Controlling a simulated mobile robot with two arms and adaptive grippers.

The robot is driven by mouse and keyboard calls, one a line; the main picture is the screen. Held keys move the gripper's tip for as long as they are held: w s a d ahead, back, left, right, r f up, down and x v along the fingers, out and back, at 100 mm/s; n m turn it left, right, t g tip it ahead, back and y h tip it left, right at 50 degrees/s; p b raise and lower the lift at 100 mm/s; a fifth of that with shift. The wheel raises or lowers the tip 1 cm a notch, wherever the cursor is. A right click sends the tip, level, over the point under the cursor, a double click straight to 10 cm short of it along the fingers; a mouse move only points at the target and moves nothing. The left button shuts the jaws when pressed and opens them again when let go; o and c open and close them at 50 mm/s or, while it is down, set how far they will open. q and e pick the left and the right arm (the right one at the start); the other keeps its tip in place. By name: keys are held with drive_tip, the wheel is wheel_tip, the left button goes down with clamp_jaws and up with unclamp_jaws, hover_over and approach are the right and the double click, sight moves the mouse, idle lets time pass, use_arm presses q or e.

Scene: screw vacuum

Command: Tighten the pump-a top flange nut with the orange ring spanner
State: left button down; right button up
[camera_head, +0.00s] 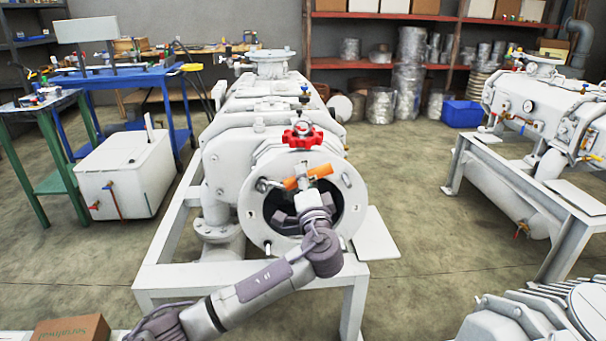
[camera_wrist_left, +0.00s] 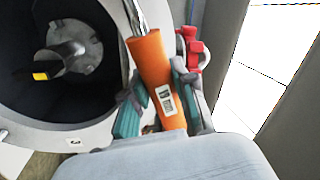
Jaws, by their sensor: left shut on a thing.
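The pump with the round open flange (camera_head: 252,217) stands in the middle of the head view. My left gripper (camera_head: 309,184) is in front of the flange's upper part, shut on the orange handle of the ring spanner (camera_head: 293,183). The wrist view shows the spanner's handle (camera_wrist_left: 152,65) clamped between the teal finger pads of the left gripper (camera_wrist_left: 157,95). The spanner's metal shaft leaves that view at the top. In the head view its ring end lies at the flange's upper left rim; I cannot tell whether it is around a nut. My right gripper is not in view.
A red handwheel (camera_head: 301,136) sits just above the flange. A white frame (camera_head: 175,280) carries the pump. A second pump (camera_head: 535,110) stands at right, a white tank (camera_head: 128,172) and green table (camera_head: 50,105) at left. Floor is free between the pumps.

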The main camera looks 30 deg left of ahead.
use_arm(q)
drive_tip(key=shift+s+d, duration=0.2)
drive_tip(key=shift+s, duration=0.05)
drive_tip(key=shift+s+d, duration=0.1)
drive_tip(key=shift+s, duration=0.1)
drive_tip(key=v, duration=0.2)
drive_tip(key=p+v, duration=0.1)
drive_tip(key=v, duration=0.1)
drive_tip(key=shift+s+r, duration=0.1)
drive_tip(key=shift+r, duration=0.3)
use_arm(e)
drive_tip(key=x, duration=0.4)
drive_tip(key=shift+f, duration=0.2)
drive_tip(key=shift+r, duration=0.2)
